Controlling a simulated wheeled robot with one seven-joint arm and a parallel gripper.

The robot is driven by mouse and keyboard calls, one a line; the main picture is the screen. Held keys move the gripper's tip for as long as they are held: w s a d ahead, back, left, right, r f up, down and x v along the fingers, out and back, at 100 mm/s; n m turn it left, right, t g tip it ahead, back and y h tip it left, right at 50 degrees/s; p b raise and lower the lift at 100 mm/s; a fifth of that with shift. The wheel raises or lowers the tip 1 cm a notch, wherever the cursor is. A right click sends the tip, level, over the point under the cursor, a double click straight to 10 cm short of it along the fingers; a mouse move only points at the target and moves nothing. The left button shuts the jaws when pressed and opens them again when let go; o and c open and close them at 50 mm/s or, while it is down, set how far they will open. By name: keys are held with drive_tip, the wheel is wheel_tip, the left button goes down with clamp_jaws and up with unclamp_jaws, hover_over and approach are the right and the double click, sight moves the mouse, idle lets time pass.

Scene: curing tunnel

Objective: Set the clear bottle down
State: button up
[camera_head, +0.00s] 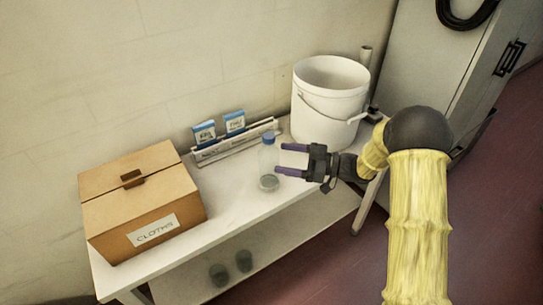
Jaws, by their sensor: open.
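The clear bottle (268,157) with a blue cap stands upright on the white bench (228,212), near its middle. My gripper (279,160) is open, with its two purple fingers pointing left at the bottle. The fingertips are close to the bottle's right side; I cannot tell whether they touch it or reach around it. A small round grey item (269,183) shows at the bottle's foot; I cannot tell whether it is part of the bottle or a separate dish.
A cardboard box (190,200) labelled CLOTHS stands on the left. A white bucket (325,110) stands at the back right. Behind the bottle is a rack (235,143) with two blue-and-white packets (204,134). Two dark cups (219,274) are on the lower shelf.

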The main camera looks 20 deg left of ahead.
drive_tip(key=d, duration=0.5)
drive_tip(key=shift+w, duration=0.2)
idle(0.5)
drive_tip(key=w+d+r+m+t+h, duration=0.3)
drive_tip(key=w+d+m+t+h, duration=0.3)
drive_tip(key=t, duration=0.3)
drive_tip(key=s+d+m+t+h, duration=0.25)
drive_tip(key=d+m+h, duration=0.35)
drive_tip(key=d+h, duration=0.3)
drive_tip(key=s+d+f+m+g+h, duration=0.1)
drive_tip(key=s+d+f+m+g, duration=0.1)
drive_tip(key=s, duration=0.9)
drive_tip(key=s+d+f+m+g+h, duration=0.2)
drive_tip(key=s+d+m+g, duration=0.2)
drive_tip(key=s, duration=0.8)
drive_tip(key=shift+d+m+g, duration=0.4)
drive_tip(key=shift+d+g, duration=0.45)
drive_tip(key=shift+d, duration=0.15)
